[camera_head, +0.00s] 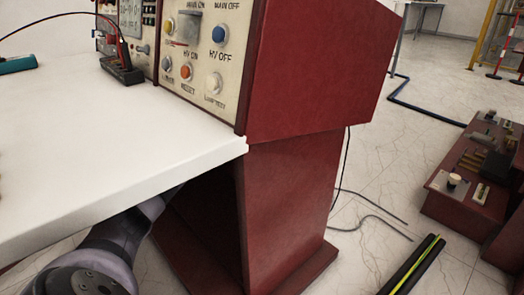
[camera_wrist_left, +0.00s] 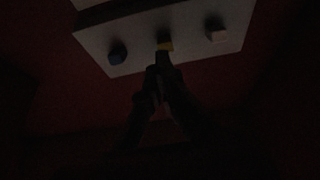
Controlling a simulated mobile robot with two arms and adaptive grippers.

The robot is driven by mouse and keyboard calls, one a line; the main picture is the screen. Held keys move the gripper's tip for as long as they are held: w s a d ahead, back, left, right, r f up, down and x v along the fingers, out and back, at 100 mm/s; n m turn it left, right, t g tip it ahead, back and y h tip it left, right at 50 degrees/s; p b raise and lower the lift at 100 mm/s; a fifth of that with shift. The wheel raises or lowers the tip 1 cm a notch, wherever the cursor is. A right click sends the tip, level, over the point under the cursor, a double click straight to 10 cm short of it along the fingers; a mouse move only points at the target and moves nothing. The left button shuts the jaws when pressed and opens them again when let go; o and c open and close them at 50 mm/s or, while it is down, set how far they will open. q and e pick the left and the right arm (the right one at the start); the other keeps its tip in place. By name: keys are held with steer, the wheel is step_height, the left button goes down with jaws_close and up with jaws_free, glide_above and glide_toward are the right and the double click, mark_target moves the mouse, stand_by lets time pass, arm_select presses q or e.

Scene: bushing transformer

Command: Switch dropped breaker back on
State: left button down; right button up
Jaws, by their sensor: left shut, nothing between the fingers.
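The left wrist view is very dark. It shows a pale panel (camera_wrist_left: 185,45) on a dark red surface, with a dark blue knob (camera_wrist_left: 117,56), a small yellow-faced part (camera_wrist_left: 165,46) in the middle and a pale knob (camera_wrist_left: 216,35). I cannot tell which way the yellow part is set. My left gripper (camera_wrist_left: 160,70) is shut and empty, its tips just below the yellow part; I cannot tell if they touch it. In the head view my left arm reaches under the white tabletop, and its gripper is hidden. My right gripper is not in view.
The dark red console (camera_head: 310,70) with its button panel (camera_head: 203,50) stands at the tabletop (camera_head: 90,140). The tabletop edge lies above my left arm. A red unit (camera_head: 465,190) stands on the floor at right, and cables lie between.

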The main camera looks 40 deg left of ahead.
arm_select(q)
steer(key=shift+s+f+v, duration=0.1)
steer(key=shift+f+v, duration=0.1)
steer(key=shift+v, duration=0.65)
steer(key=shift+s+f+v, duration=0.1)
steer(key=shift+f+v, duration=0.05)
steer(key=shift+v, duration=0.65)
steer(key=shift+s+f+v, duration=0.1)
steer(key=shift+f+v, duration=0.1)
steer(key=shift+v, duration=0.65)
